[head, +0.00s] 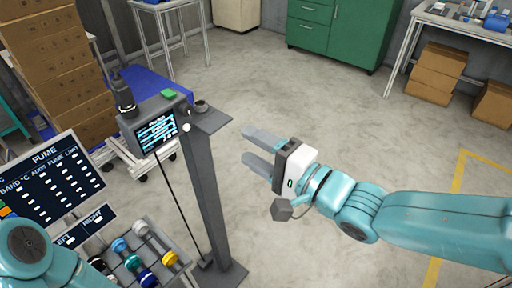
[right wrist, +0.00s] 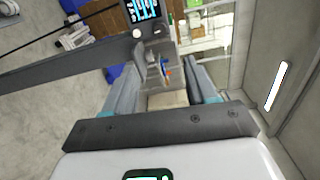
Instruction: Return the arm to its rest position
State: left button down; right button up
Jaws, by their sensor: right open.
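My right arm reaches in from the right edge of the head view, and its gripper (head: 247,146) points left above the open grey floor. The two fingers are apart and nothing shows between them. In the right wrist view the fingers of the gripper (right wrist: 162,78) also stand apart, with only background between them. At the lower left of the head view, a teal joint of my left arm (head: 25,243) shows. The left gripper is not visible.
A dark post (head: 205,190) with a small screen (head: 156,130) stands left of the right gripper, apart from it. A FUME panel (head: 50,182) and a rack of colour-capped cylinders (head: 180,262) are lower left. Stacked cartons (head: 55,70) stand behind. A green cabinet (head: 345,30) is far back.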

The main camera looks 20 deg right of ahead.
dwell(0.4)
notch_tip(320, 180, down, 27)
jog(key=m+g+h+p, duration=0.3)
jog(key=g+h+p, duration=0.1)
jog(key=g, duration=0.3)
jog(key=s+d+f+n+g+h, duration=0.1)
jog(key=s+f+n+g+h, duration=0.1)
jog(key=s+f+n+g, duration=0.5)
jog(key=s+f+n, duration=0.5)
jog(key=s+f, duration=0.2)
jog(key=s, duration=0.1)
jog(key=shift+s+d+f+n+h, duration=0.3)
jog(key=shift+s+d+f, duration=0.05)
jog(key=shift+f, duration=0.05)
dwell(1.5)
